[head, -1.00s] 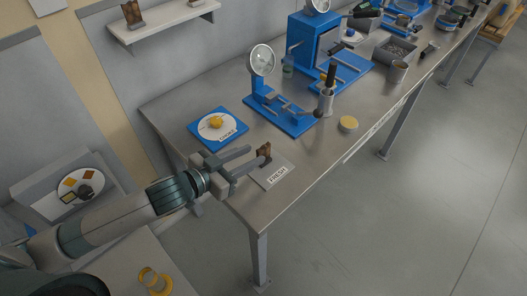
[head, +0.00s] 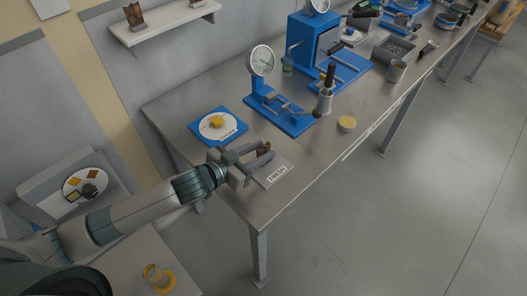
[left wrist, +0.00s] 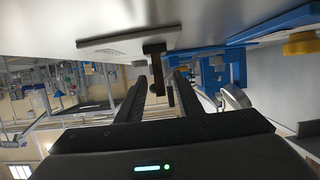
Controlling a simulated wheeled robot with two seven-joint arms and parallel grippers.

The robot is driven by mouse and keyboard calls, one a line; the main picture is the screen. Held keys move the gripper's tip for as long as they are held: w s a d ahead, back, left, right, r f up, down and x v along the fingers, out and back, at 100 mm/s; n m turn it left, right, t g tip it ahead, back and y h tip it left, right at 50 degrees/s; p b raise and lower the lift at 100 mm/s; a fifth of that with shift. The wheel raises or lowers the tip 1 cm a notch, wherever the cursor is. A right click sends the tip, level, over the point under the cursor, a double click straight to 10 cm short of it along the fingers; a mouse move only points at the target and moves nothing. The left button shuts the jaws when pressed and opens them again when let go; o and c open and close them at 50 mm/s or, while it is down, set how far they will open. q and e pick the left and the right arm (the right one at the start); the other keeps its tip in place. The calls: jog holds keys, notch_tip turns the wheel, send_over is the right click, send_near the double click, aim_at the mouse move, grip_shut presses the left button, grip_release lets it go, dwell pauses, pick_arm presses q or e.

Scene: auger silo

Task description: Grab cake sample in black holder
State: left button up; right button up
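A brown cake sample in a dark holder (head: 264,147) stands upright by the grey card marked FRESH (head: 277,176) near the table's left end. My left gripper (head: 266,152) is open, its two fingers reaching to either side of the holder, which they partly hide. In the left wrist view, which is upside down, the dark holder (left wrist: 156,66) shows between the open fingertips (left wrist: 158,82). I cannot tell whether either finger touches it. My right gripper is not in view.
A blue pad with a white disc and yellow piece (head: 218,127) lies behind the gripper. A blue dial gauge stand (head: 285,112) stands to the right. A yellow-topped round tin (head: 347,124) sits near the front edge. Bare table (head: 312,155) lies right of the card.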

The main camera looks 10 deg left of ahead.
pick_arm(q)
jog(key=shift+x, duration=0.75)
jog(key=shift+c, duration=0.2)
grip_shut()
jog(key=shift+r, duration=0.15)
